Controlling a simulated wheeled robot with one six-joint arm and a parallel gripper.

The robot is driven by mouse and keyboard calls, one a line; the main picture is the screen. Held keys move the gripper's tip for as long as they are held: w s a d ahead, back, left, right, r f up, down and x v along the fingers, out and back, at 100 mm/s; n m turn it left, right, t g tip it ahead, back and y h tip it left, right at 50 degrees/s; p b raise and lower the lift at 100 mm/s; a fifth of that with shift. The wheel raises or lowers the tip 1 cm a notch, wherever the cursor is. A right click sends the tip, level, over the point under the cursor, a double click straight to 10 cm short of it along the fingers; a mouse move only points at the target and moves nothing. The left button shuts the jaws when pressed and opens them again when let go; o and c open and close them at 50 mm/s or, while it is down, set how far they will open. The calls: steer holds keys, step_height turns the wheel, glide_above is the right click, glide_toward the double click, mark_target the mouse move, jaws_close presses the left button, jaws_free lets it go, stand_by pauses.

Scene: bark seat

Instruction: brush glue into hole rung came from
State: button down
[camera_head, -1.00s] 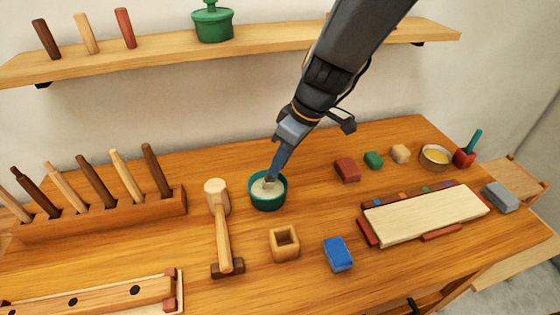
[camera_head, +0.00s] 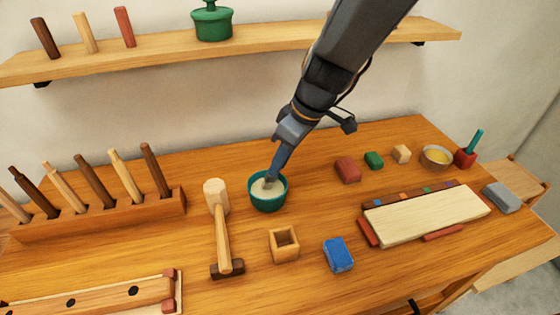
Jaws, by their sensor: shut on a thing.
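My gripper (camera_head: 286,139) is shut on a blue-handled brush (camera_head: 279,161), tilted with its lower end down in a teal pot (camera_head: 268,205) of cream glue (camera_head: 262,190). The bristles are hidden in the glue and the pot. A wooden rail (camera_head: 104,298) with several dark holes, one of them near its right end (camera_head: 133,291), lies at the lower left, cut off by the picture edge. Several brown and pale rungs (camera_head: 94,179) stand in a wooden rack (camera_head: 104,217) at the left. I cannot tell which hole a rung came from.
A wooden mallet (camera_head: 221,227) lies left of the pot, between it and the rail. A hollow wooden block (camera_head: 284,246) and a blue block (camera_head: 338,254) sit in front. A pale board (camera_head: 427,214) lies at the right. A shelf (camera_head: 160,54) runs above.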

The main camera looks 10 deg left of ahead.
stand_by(0.5)
steer(key=shift+r+p, duration=2.1)
steer(key=shift+r, duration=1.4)
